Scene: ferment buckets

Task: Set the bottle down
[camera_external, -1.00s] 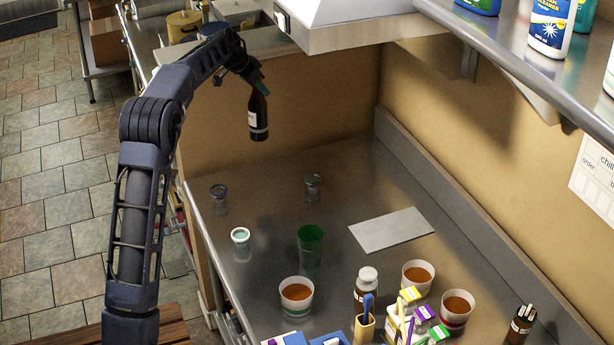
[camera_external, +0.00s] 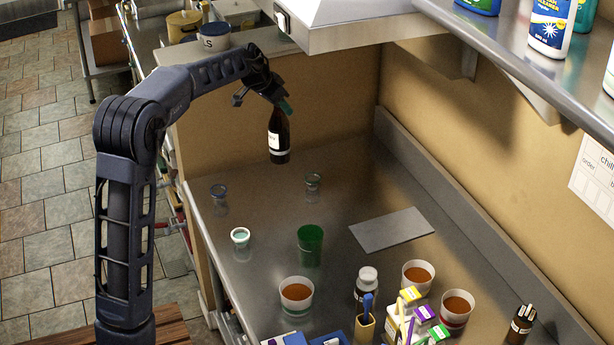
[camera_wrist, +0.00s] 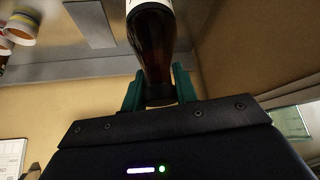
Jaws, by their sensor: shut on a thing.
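A dark brown bottle (camera_external: 279,140) with a white label hangs upright from my gripper (camera_external: 283,104), over the back part of the steel counter (camera_external: 265,215). The gripper's green fingers are shut on its upper end. In the wrist view the bottle (camera_wrist: 157,50) sits between the two green fingers of my gripper (camera_wrist: 159,90). The bottle appears to be above the counter, but its exact height over the surface is hard to tell.
Two small glass jars (camera_external: 219,195) (camera_external: 312,184) stand on the counter below the bottle. A pale-rimmed jar (camera_external: 240,238), a green cup (camera_external: 310,238) and a flat grey plate (camera_external: 391,230) lie nearer. Cups of brown liquid (camera_external: 296,292) and small bottles crowd the front. A shelf (camera_external: 520,60) overhangs at right.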

